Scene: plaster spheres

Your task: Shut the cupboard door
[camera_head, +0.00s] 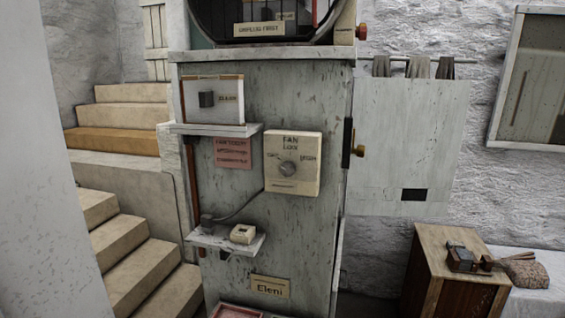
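A tall worn grey cupboard (225,95) stands upright in the middle of the head view, with one broad side towards me. A pale grey flat panel (405,130) sticks out to the right of it and looks like its door standing open. The panel has a dark rectangle (414,194) near its lower edge. A black plate with a brass knob (358,151) shows at the cupboard's right edge, by the panel's left side. I cannot tell which part the knob is fixed to. The cupboard's inside is hidden. My gripper is not in view.
A fan control box (293,163) and small shelves (228,238) jut from the cupboard's side. A wooden box (455,270) stands low at the right, below the panel. A rail with cloths (418,67) runs behind the panel. Stone steps (130,245) rise at the left.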

